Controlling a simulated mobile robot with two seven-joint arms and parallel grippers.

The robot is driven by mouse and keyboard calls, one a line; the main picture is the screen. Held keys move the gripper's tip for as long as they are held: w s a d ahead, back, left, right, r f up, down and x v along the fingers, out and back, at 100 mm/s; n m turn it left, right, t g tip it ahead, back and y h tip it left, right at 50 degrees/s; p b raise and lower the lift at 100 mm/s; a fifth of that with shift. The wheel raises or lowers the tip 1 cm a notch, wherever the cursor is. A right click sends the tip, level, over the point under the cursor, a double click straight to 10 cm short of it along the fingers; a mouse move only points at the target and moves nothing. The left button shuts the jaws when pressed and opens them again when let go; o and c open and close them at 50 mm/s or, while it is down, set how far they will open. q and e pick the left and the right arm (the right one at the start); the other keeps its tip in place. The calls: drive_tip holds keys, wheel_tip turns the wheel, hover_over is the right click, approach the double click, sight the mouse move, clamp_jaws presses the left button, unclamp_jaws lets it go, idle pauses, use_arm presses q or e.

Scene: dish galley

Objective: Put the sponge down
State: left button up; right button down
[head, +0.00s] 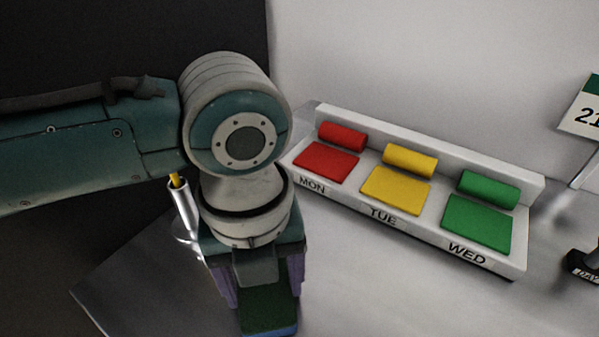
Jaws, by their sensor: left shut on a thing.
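The sponge (268,312) has a dark green top and a blue lower edge. It shows at the bottom of the head view, partly cut off by the frame edge. My left gripper (262,292) points down with its purple fingers on either side of the sponge and is shut on it. Whether the sponge's underside touches the surface below cannot be told. My right gripper is not in view.
A white holder (400,222) marked MON, TUE and WED carries red, yellow and green cloths and rolls. A metal stand with a yellow tip (182,205) is close beside my left wrist. A number sign (583,112) stands right. The grey counter (400,295) is clear in front.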

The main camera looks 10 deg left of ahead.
use_arm(q)
drive_tip(key=shift+f, duration=0.2)
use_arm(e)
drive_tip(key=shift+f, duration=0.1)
use_arm(q)
drive_tip(key=o, duration=1.2)
drive_tip(key=shift+r, duration=0.1)
drive_tip(key=shift+c, duration=0.2)
